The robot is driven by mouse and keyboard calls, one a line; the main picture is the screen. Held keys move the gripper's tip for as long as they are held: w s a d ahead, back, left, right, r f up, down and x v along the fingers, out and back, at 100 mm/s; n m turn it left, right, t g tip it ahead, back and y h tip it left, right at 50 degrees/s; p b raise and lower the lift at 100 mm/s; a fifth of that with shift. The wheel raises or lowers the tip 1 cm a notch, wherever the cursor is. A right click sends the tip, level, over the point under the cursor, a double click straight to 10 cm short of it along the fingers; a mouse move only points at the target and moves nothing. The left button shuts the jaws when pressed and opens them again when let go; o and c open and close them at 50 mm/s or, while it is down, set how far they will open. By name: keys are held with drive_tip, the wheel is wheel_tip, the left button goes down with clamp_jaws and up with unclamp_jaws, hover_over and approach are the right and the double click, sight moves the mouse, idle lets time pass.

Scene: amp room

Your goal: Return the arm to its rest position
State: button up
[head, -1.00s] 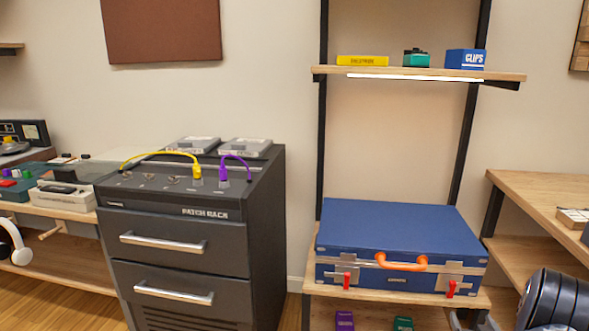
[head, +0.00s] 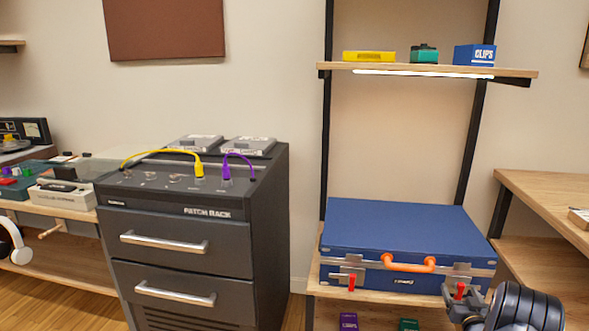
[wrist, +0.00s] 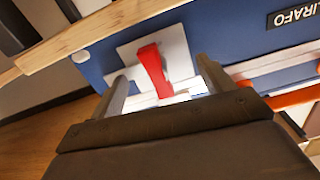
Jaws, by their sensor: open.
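My gripper (head: 460,298) is at the lower right of the head view, in front of the right side of the blue case (head: 395,225). It is open and holds nothing. In the wrist view its two fingers (wrist: 162,80) stand apart, with a red latch (wrist: 152,68) on a metal plate showing between them. I cannot tell whether the fingers touch it. In the head view, the right red latch (head: 460,290) is partly hidden by my gripper. The left red latch (head: 351,282) and orange handle (head: 408,264) are clear.
The case lies on a wooden shelf (head: 335,291). A higher shelf (head: 420,68) holds a yellow box, a teal item and a blue CLIPS box. The dark patch rack (head: 180,240) stands left. A wooden table (head: 550,200) is at right. Purple and green items sit below the case.

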drive_tip(key=m, duration=0.3)
drive_tip(key=shift+s+d+b, duration=0.1)
drive_tip(key=shift+s+b, duration=0.1)
drive_tip(key=shift+b, duration=0.1)
drive_tip(key=shift+m, duration=2.1)
